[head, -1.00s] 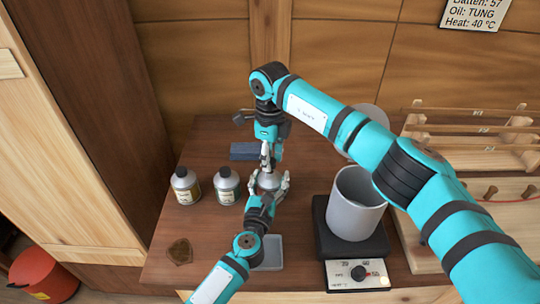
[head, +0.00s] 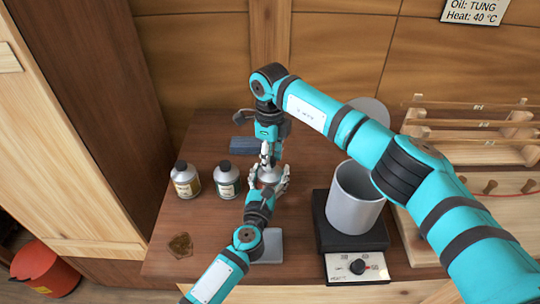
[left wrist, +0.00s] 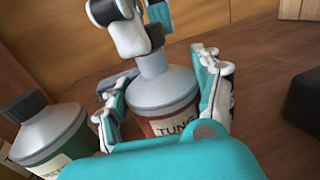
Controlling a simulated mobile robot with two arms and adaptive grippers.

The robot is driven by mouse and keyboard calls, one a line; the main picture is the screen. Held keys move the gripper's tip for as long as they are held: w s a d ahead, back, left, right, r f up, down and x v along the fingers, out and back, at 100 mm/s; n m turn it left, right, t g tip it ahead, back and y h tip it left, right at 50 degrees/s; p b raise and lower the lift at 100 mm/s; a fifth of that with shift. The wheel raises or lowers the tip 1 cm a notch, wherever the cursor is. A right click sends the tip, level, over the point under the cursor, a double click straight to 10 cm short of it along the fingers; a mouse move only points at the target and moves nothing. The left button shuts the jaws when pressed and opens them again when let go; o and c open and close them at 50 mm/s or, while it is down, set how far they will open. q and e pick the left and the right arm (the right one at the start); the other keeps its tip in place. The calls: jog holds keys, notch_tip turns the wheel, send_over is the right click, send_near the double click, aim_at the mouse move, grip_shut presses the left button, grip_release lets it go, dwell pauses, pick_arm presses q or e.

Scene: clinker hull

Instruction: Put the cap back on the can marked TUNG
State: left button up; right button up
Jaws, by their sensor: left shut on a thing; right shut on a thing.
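The can marked TUNG (left wrist: 172,122) has a grey shoulder and neck and stands upright on the bench; its grey top also shows in the head view (head: 269,174). My left gripper (head: 268,181) is shut around its body, with one finger on each side in the left wrist view (left wrist: 163,100). My right gripper (head: 266,156) comes down from above, shut on a dark cap (left wrist: 155,36) directly over the neck. The cap is partly hidden by the fingers. I cannot tell whether it touches the neck or sits on it.
Two similar cans with dark caps, one (head: 186,182) and another (head: 227,182), stand left of the held can. A grey pot (head: 354,202) on a hot plate (head: 358,267) stands to the right. A blue block (head: 243,145) lies behind. A brown patch (head: 180,246) lies front left.

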jog(key=shift+f, duration=0.6)
